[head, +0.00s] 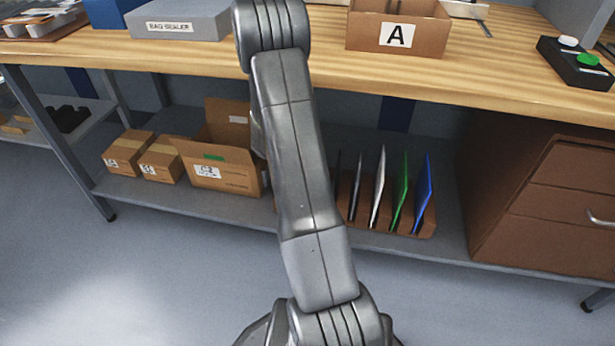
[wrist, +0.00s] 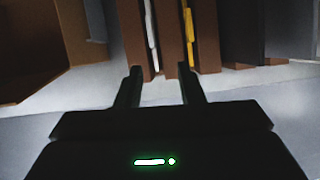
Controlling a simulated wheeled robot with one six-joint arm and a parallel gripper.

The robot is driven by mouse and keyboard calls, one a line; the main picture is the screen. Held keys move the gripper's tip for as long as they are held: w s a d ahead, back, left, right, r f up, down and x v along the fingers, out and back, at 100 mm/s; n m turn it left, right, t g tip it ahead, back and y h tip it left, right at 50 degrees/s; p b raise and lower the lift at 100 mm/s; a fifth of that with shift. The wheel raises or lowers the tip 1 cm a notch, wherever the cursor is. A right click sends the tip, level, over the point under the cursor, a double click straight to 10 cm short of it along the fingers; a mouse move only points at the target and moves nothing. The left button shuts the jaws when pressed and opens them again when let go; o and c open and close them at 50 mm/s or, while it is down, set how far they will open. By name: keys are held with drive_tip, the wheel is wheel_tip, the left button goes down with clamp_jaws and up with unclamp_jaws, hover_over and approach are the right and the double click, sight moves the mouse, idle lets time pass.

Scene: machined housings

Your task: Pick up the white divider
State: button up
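A white divider (head: 378,187) stands upright, leaning slightly, in a brown slotted rack (head: 425,231) on the lower shelf in the head view. Dark dividers stand left of it, a green one (head: 402,190) and a blue one (head: 423,190) to its right. In the wrist view, my gripper (wrist: 160,71) is open and empty, its two fingers pointing at the rack. A thin white edge (wrist: 151,30) shows ahead between the finger lines, with a yellow edge (wrist: 187,35) to its right. I cannot tell whether this white edge is the same divider. My arm hides the gripper in the head view.
Cardboard boxes (head: 222,172) stand on the lower shelf (head: 225,208) left of the rack. A brown drawer cabinet (head: 540,200) stands to the right. The wooden benchtop (head: 480,75) overhangs the shelf and carries bin A (head: 400,37). Bare shelf lies before the rack.

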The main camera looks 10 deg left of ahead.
drive_tip(key=shift+n, duration=0.4)
drive_tip(key=b+x, duration=0.2)
drive_tip(key=x, duration=0.3)
drive_tip(key=a+b+x, duration=0.1)
drive_tip(key=b+x, duration=0.1)
drive_tip(key=x, duration=0.3)
drive_tip(key=w+a+b+x, duration=0.1)
drive_tip(key=b+x, duration=0.2)
drive_tip(key=x, duration=0.2)
drive_tip(key=shift+r, duration=0.25)
clamp_jaws()
